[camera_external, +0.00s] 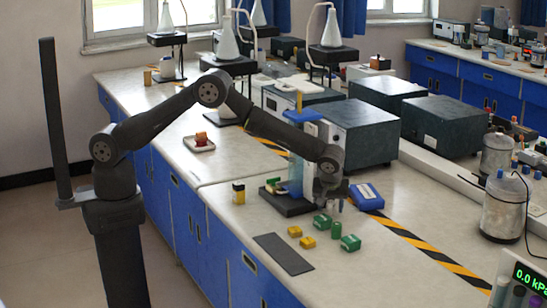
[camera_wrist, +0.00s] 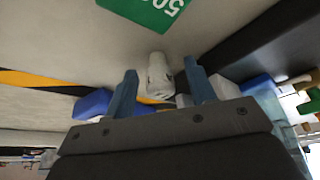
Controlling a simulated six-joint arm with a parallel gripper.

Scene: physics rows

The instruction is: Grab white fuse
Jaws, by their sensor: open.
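The white fuse (camera_wrist: 159,72) is a small pale cylinder. In the wrist view it stands out between the two blue-grey fingers of my gripper (camera_wrist: 161,82). In the external view my gripper (camera_external: 338,201) is low over the bench, right of the dark stand base (camera_external: 287,203). I cannot make out the fuse clearly there, as the gripper is in the way.
Green blocks (camera_external: 350,243) and yellow blocks (camera_external: 307,242) lie in front of my gripper. A green block marked 500 (camera_wrist: 146,12) is close in the wrist view. A blue box (camera_external: 366,198) sits to the right, by the striped tape (camera_external: 430,250). A dark mat (camera_external: 283,254) lies at the front.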

